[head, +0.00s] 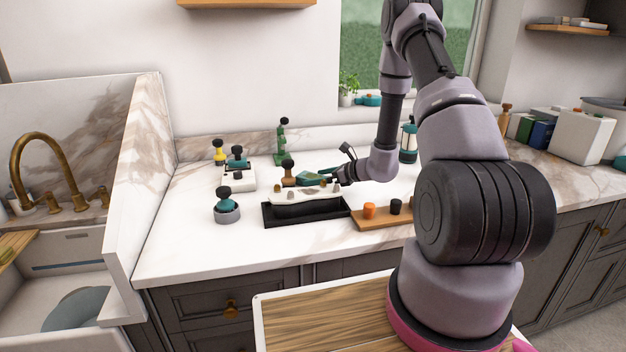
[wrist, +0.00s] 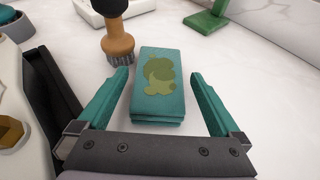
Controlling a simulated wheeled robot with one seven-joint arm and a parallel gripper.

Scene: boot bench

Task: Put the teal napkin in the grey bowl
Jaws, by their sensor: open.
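The teal napkin (wrist: 158,85) is folded into a thick rectangle with a green printed pattern and lies flat on the pale counter in the wrist view. My gripper (wrist: 160,76) is open, with one teal finger on each side of the napkin and gaps between; it is not holding it. In the head view my gripper (head: 322,176) is low over the counter behind the black tray, and the napkin is hard to tell from the teal fingers. The grey bowl (head: 227,216) stands at the left front of the counter, with a teal, black-knobbed thing in or on it.
A wooden-handled brush (wrist: 117,40) stands close to the napkin's far left corner. A black tray (head: 305,214) holding a white rack, and a wooden board (head: 385,217), lie in front. A white tray (head: 238,180) and green stand (head: 281,145) are behind. Counter between bowl and black tray is clear.

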